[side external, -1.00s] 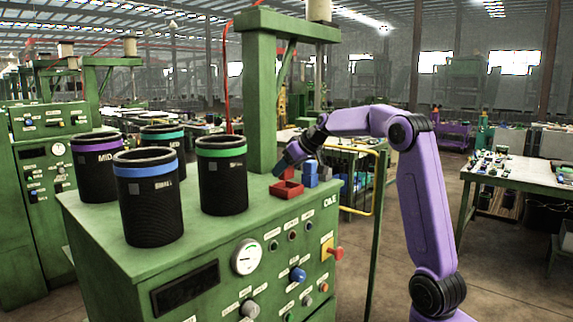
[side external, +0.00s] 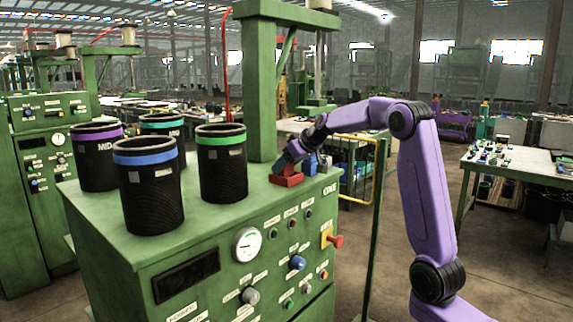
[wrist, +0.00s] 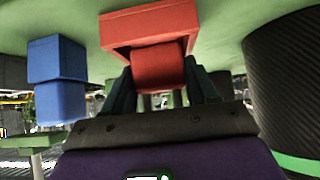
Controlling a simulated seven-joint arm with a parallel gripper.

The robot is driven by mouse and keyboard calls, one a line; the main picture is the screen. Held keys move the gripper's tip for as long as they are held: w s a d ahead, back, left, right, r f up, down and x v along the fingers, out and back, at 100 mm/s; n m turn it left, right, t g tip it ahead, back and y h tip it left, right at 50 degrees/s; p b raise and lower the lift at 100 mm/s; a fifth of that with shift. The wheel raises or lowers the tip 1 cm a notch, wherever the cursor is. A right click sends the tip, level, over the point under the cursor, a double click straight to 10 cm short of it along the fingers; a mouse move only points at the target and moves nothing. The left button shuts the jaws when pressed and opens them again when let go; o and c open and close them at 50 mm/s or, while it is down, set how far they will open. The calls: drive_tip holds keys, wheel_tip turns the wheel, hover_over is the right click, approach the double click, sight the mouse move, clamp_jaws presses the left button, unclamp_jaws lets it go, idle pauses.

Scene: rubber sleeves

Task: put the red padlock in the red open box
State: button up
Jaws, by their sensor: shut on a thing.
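The red open box (side external: 286,180) sits on the green machine top near its right edge; in the wrist view it shows at the top (wrist: 112,32). My gripper (side external: 285,167) is low at the box in the side view. In the wrist view its two dark fingers (wrist: 160,84) are shut on a rounded red thing, the red padlock (wrist: 158,68). The padlock overlaps the box's opening in that view. I cannot tell whether it is inside or just above the walls. The padlock is not clear in the side view.
Two blue block-like things (wrist: 57,60) (wrist: 60,103) stand close beside the red box. Several black sleeves with coloured bands (side external: 222,165) stand on the top to the left. A green column (side external: 261,90) rises behind. The machine top's front is bare.

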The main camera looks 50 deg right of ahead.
drive_tip(key=shift+s+f, duration=0.15)
drive_tip(key=shift+f, duration=0.65)
drive_tip(key=o, duration=1.1)
drive_tip(key=shift+o, duration=0.5)
drive_tip(key=w+r+v, duration=0.1)
drive_tip(key=v, duration=1.7)
drive_tip(key=shift+s, duration=0.2)
drive_tip(key=shift+a, duration=0.1)
